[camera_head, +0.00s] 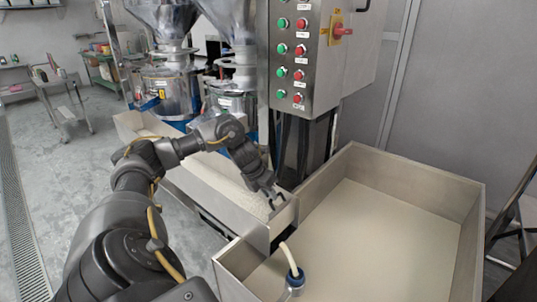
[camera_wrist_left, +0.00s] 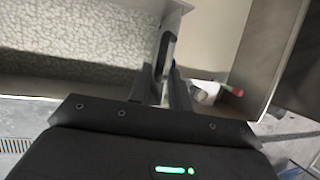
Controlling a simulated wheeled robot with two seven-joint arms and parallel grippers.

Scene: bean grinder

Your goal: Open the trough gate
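A long metal trough (camera_head: 182,182) filled with pale beans runs from the back left to the middle of the head view. Its pale contents (camera_wrist_left: 75,30) fill the upper left of the left wrist view. A metal end plate (camera_head: 284,212), which looks like the trough gate, closes the near right end. My left gripper (camera_head: 274,191) is at this end, pointing down close to the plate's upper edge. In the left wrist view its fingers (camera_wrist_left: 166,72) are close together beside a metal edge. Whether they touch or grip it is unclear. My right gripper is not in view.
A large open metal bin (camera_head: 372,215) with a pale floor stands right of the trough end. A control box (camera_head: 308,60) with red and green buttons hangs above. Grinders (camera_head: 168,85) stand behind the trough.

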